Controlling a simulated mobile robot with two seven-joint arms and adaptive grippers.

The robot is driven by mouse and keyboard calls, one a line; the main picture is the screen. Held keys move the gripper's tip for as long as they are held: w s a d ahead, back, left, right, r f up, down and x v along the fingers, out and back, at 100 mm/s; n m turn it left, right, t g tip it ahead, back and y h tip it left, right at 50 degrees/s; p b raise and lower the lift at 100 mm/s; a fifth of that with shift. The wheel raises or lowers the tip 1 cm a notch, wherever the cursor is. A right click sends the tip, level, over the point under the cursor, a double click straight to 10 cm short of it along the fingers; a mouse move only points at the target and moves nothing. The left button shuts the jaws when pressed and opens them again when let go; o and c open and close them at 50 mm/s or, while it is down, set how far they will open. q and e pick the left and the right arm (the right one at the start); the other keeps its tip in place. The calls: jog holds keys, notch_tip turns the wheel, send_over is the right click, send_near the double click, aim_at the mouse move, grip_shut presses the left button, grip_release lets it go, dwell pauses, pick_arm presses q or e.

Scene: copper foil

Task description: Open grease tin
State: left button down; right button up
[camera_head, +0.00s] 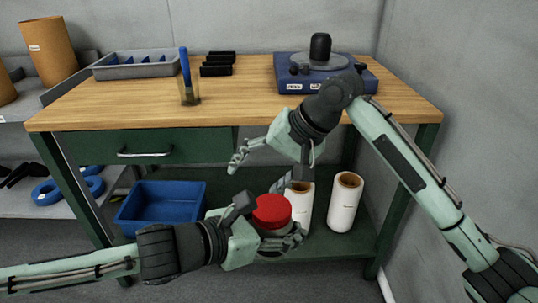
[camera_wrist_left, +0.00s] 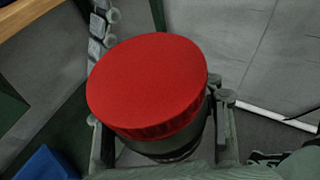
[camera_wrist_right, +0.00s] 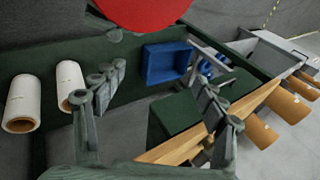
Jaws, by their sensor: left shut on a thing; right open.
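The grease tin has a red round lid (camera_head: 271,211) and a dark body (camera_wrist_left: 178,148) below it. The lid sits on the tin. My left gripper (camera_head: 272,232) is shut on the tin's body and holds it upright in front of the bench's lower shelf. In the left wrist view, the lid (camera_wrist_left: 148,85) hides part of the fingers. My right gripper (camera_head: 268,170) is open and empty above the tin, apart from the lid. In the right wrist view, the lid (camera_wrist_right: 142,10) shows at the top edge, outside the fingers (camera_wrist_right: 155,95).
The wooden bench (camera_head: 130,105) with a green drawer (camera_head: 145,147) is behind the grippers. A blue bin (camera_head: 160,205) and two white rolls (camera_head: 345,200) stand on its lower shelf. A blue device (camera_head: 325,75), a grey tray (camera_head: 135,65) and a brush holder (camera_head: 190,97) are on top.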

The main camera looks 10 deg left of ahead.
aim_at(267, 207)
jog(key=s+d+r+h, duration=0.1)
jog(key=s+r+h, duration=0.1)
jog(key=s+r, duration=0.1)
jog(key=s+d+r+m+g+h, duration=0.1)
jog(key=s+r+h, duration=0.1)
jog(key=r, duration=0.2)
jog(key=s+d+r+m+h, duration=0.1)
jog(key=s+r+h, duration=0.1)
jog(key=s+r, duration=0.1)
jog(key=shift+s+d+r+h, duration=0.3)
jog(key=shift+d+r, duration=0.1)
jog(key=shift+r, duration=0.05)
jog(key=shift+d+f+m, duration=0.1)
jog(key=shift+f+m, duration=0.05)
jog(key=shift+m, duration=0.15)
notch_tip(267, 207, down, 8)
jog(key=shift+r, duration=0.2)
jog(key=shift+s, duration=0.1)
jog(key=c, duration=1.2)
jog(key=shift+s+n, duration=0.1)
jog(key=shift+n, duration=1.6)
jog(key=shift+c, duration=0.2)
